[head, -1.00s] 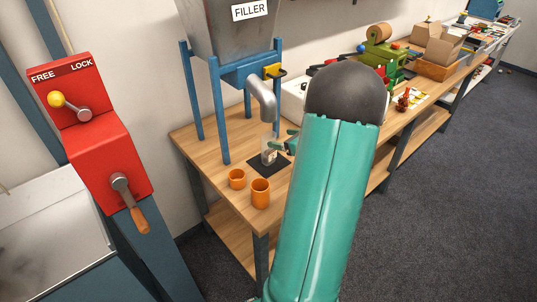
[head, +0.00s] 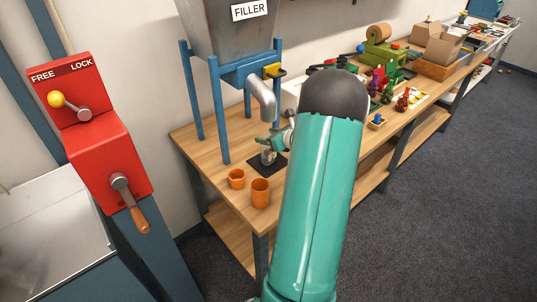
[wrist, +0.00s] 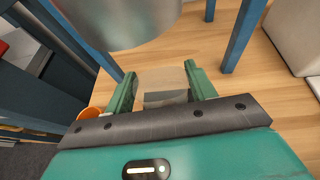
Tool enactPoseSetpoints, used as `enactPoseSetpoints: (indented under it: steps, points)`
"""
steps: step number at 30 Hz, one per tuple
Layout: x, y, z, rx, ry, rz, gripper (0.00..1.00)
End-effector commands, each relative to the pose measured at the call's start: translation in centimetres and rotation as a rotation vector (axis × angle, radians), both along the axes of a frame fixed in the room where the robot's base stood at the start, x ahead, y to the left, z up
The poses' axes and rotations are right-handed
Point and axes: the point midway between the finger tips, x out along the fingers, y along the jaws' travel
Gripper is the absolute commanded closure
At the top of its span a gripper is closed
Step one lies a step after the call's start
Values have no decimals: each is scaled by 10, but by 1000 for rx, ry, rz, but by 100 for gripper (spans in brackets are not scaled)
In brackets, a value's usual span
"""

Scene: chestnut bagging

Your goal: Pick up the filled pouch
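The pouch (head: 268,157) is small and clear with pale contents. It stands on a dark mat (head: 257,168) below the filler's spout (head: 262,98). My gripper (head: 270,142) is at the pouch's upper part, just under the spout. In the wrist view my gripper's (wrist: 161,80) two green fingers are wide apart. A see-through film, which looks like the pouch (wrist: 160,78), shows between them. I cannot tell whether the fingers touch it. The spout (wrist: 130,22) fills the top of the wrist view, close to the fingers.
Two orange cups (head: 260,193) stand near the table's front edge. Blue filler legs (head: 219,115) rise beside the spout. A red lever box (head: 100,140) is at the left. To the right, the bench holds colored figures (head: 403,100), a green machine (head: 380,50) and cardboard boxes (head: 440,48).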

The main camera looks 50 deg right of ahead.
Motion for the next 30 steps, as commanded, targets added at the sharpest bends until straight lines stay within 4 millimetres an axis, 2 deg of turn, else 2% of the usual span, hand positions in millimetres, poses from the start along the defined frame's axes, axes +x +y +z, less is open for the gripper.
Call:
enactPoseSetpoints:
  steps: [1, 6, 17, 20, 25, 30]
  points:
    - [0, 0, 0, 0, 0, 0, 55]
    - [0, 0, 0, 0, 0, 0, 85]
    - [0, 0, 6, -1, -1, 0, 85]
    - [0, 0, 14, -2, -1, 1, 85]
    - [0, 0, 38, -4, -1, 1, 85]
    - [-39, 4, 35, 1, 2, -4, 85]
